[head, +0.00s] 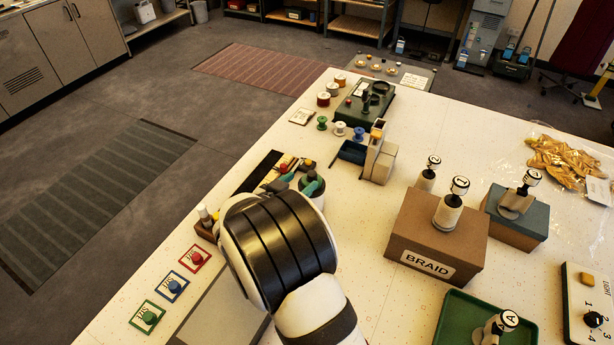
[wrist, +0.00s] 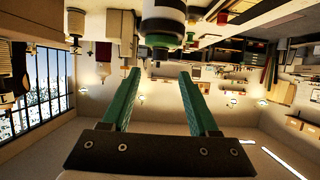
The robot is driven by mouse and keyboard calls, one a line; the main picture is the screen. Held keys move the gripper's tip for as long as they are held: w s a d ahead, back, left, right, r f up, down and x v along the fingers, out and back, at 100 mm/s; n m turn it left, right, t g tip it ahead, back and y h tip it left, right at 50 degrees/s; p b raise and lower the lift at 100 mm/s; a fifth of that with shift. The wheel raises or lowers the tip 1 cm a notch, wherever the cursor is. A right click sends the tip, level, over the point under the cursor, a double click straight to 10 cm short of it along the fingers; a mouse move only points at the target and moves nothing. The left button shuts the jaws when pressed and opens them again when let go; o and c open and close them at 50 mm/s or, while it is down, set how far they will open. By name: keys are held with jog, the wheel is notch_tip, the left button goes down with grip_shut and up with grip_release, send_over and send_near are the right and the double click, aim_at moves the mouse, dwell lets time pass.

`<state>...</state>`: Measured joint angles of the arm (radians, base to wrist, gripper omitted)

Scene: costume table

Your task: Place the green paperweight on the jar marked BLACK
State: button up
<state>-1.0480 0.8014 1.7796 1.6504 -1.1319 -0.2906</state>
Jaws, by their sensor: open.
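A small green knob-shaped piece (head: 149,318), likely the green paperweight, sits on a green-bordered card at the lower left of the head view. My gripper (head: 293,184) is beyond it, near the table's left edge; its teal fingers (wrist: 158,76) are apart with nothing between them. No BLACK label is readable.
Blue (head: 173,286) and red (head: 196,258) knobs sit on matching cards beside the green one. A cardboard box marked BRAID (head: 430,262), a blue-grey box (head: 517,232) and a green tray (head: 450,325) stand at right. Spools and a green case (head: 364,106) are farther back.

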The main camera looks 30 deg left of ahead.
jog(key=v, duration=0.7)
jog(key=w+d+r+m+g+y, duration=0.1)
jog(key=w+d+r+g+y, duration=0.2)
jog(key=d+r+g+y, duration=0.35)
jog(key=s+d+f+m+g+h, duration=0.1)
jog(key=s+d+m+g+h, duration=0.3)
jog(key=s+d, duration=2.1)
jog(key=g, duration=0.3)
jog(key=shift+d+f+m+h, duration=0.15)
jog(key=shift+d+m+h, duration=0.15)
jog(key=shift+h, duration=0.05)
